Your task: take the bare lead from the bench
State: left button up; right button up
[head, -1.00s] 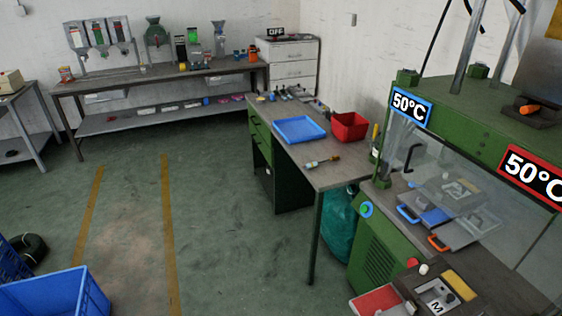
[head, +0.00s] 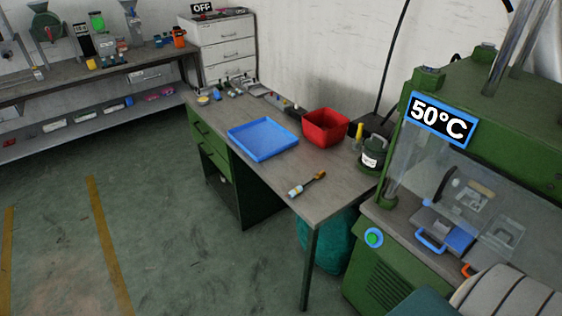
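The bench (head: 335,170) stands in the middle of the head view, with a grey-brown top and green drawers. I cannot pick out a bare lead on it for certain. Several small items (head: 235,86) lie along its back left, too small to tell apart. A blue tray (head: 264,138) on the bench looks empty. A brush-like tool (head: 307,185) with a pale handle and brown end lies near the front edge.
A red bin (head: 325,127) and a dark green can (head: 374,153) stand toward the bench's right. The green press (head: 400,262), with a clear guard and a 50°C sign (head: 441,118), stands close to its right end. Open floor (head: 170,230) lies left.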

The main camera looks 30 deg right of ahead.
aim_at(296, 191)
jog(key=i, duration=2.25)
jog(key=i+z, duration=0.4)
jog(key=i+j+z, duration=0.5)
jog(key=i+z, duration=0.25)
